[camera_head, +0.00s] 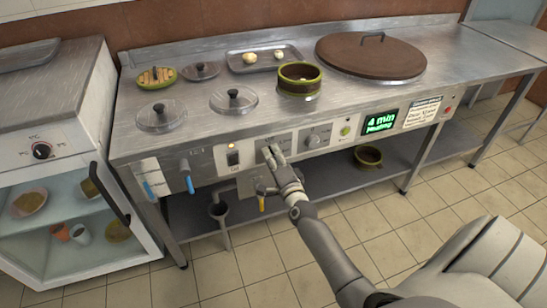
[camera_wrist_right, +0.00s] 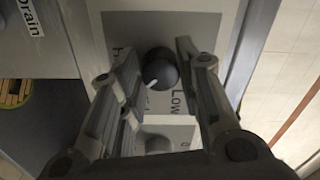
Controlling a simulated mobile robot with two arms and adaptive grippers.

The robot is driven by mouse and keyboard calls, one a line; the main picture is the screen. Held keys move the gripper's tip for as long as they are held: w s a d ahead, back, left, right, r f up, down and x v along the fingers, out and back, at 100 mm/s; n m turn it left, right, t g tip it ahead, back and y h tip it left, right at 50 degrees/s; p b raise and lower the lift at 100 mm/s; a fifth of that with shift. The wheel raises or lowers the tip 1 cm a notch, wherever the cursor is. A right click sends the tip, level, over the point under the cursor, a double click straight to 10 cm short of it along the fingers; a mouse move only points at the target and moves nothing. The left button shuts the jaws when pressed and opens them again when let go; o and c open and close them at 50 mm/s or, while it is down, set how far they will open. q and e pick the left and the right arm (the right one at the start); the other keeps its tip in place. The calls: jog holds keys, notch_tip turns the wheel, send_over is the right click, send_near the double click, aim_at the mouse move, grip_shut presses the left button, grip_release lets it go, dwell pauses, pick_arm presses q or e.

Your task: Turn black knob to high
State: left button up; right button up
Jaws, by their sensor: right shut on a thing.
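The black knob (camera_wrist_right: 160,68) shows in the right wrist view on a pale label plate. Its white pointer mark is tilted down and to the left in that view. The word "Low" is readable beside it, and another label is partly hidden by a finger. My right gripper (camera_wrist_right: 157,58) has one finger on each side of the knob and is shut on it. In the head view my right gripper (camera_head: 270,152) is at the front panel of the steel counter (camera_head: 190,138) and covers the knob. My left gripper is not in view.
Another knob (camera_head: 313,141) sits just right of my gripper. A lit switch (camera_head: 232,155) is to its left, and a green display (camera_head: 380,121) reads "4 min Heating". Pots, lids and a tray stand on the counter. A glass-fronted cabinet (camera_head: 60,150) is at left.

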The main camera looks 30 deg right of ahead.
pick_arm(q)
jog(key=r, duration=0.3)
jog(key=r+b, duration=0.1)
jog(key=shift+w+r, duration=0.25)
pick_arm(e)
jog(key=m, duration=0.8)
jog(key=shift+r+m, duration=0.1)
jog(key=shift+m, duration=0.2)
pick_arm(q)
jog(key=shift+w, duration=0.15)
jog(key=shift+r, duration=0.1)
pick_arm(e)
jog(key=o, duration=1)
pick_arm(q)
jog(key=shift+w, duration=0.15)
pick_arm(e)
jog(key=v, duration=1.2)
